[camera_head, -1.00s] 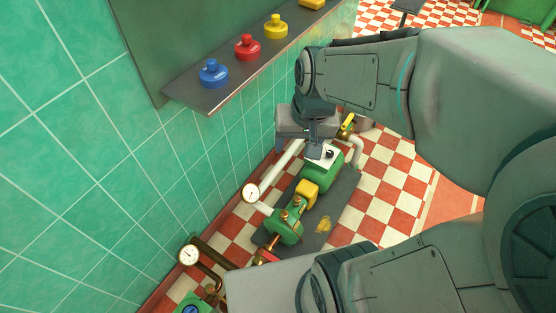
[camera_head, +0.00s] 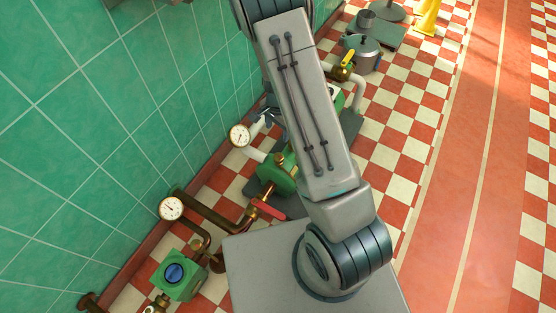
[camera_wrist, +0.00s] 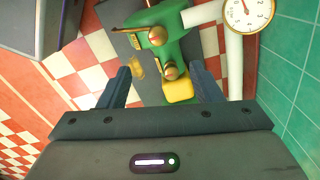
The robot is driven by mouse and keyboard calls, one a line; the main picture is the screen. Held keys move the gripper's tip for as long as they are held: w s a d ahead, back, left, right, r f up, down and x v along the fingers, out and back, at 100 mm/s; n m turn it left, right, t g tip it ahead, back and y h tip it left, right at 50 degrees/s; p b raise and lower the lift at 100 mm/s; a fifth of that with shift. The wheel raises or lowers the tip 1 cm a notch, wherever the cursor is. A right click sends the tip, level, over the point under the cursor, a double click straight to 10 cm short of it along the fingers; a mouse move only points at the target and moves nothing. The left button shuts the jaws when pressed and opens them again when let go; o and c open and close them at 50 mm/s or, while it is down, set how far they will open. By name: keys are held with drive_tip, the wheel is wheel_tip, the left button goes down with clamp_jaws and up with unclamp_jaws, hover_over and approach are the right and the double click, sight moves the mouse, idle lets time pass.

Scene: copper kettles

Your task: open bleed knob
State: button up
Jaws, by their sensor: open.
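The green pump (camera_head: 277,174) stands low by the tiled wall, partly hidden behind my arm in the head view. In the wrist view the pump body (camera_wrist: 182,22) carries two round brass knobs, an upper one (camera_wrist: 157,36) and a lower one (camera_wrist: 170,69). I cannot tell which of them is the bleed knob. A yellow block (camera_wrist: 180,90) sits just below the lower knob. My gripper (camera_wrist: 161,82) is open and empty, with its fingers on either side of the yellow block and lower knob in the picture. Contact is not visible.
A white-faced gauge (camera_head: 239,136) and pale pipe stand beside the pump on the wall side. Another gauge (camera_head: 171,208), brown pipes and a green box with a blue dial (camera_head: 175,275) are nearer. A red-handled valve (camera_head: 267,208) adjoins the pump.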

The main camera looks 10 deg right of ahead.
sight(279, 156)
drive_tip(key=f+b, duration=0.5)
drive_tip(key=f, duration=1.1)
drive_tip(key=shift+d, duration=0.2)
drive_tip(key=c, duration=1)
